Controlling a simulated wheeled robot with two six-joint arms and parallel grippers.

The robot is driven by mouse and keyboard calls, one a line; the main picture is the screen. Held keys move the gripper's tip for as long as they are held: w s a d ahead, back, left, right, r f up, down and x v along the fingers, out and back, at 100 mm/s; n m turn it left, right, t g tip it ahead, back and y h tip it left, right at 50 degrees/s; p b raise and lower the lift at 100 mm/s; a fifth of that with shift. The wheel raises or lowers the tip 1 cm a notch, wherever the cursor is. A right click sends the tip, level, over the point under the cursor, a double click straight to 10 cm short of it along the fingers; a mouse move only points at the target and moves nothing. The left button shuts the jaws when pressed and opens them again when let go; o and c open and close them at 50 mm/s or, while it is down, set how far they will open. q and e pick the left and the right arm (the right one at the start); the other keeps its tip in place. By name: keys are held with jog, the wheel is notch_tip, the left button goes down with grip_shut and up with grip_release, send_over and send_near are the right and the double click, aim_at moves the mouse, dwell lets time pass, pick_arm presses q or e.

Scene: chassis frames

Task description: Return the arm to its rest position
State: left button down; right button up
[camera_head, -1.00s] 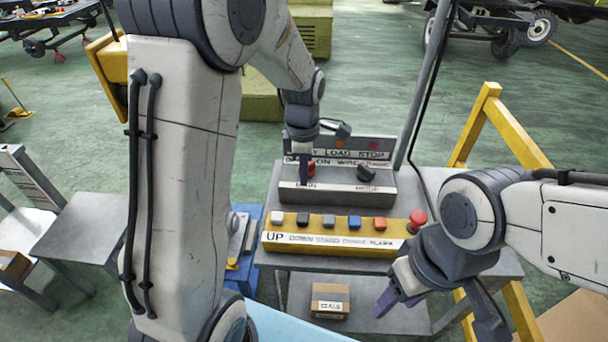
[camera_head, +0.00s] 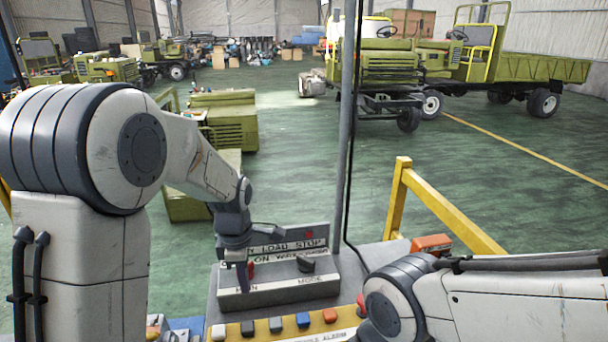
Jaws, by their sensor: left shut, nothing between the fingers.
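My left arm comes in from the left and reaches down to the grey control box (camera_head: 290,287). My left gripper (camera_head: 243,280) is shut and empty, its tip in front of the left part of the box. A red knob (camera_head: 251,270) is right beside the gripper, partly covered by it; whether they touch I cannot tell. A black knob (camera_head: 306,265) sits farther right on the box. My right arm's wrist shows at the lower right, but its gripper is out of the picture.
A yellow button panel (camera_head: 345,322) with several coloured buttons lies in front of the box, cut off by the lower edge. A grey pole (camera_head: 346,120) rises behind it. A yellow frame (camera_head: 398,200) stands to the right. Green floor (camera_head: 300,150) lies open beyond.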

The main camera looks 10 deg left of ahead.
pick_arm(q)
jog(key=s+d+m+b, duration=0.1)
jog(key=s+d+m, duration=0.3)
jog(key=s+m, duration=0.4)
jog(key=s+d+m+b, duration=0.1)
jog(key=s+d+m, duration=0.3)
jog(key=s+m, duration=0.4)
jog(key=s+d+m+h+b, duration=0.1)
jog(key=s+d+m+b, duration=0.1)
jog(key=s+d+m, duration=0.3)
jog(key=s+m, duration=0.3)
jog(key=m, duration=0.3)
jog(key=shift+r+m, duration=0.25)
jog(key=shift+m, duration=0.05)
jog(key=shift+w+d, duration=0.1)
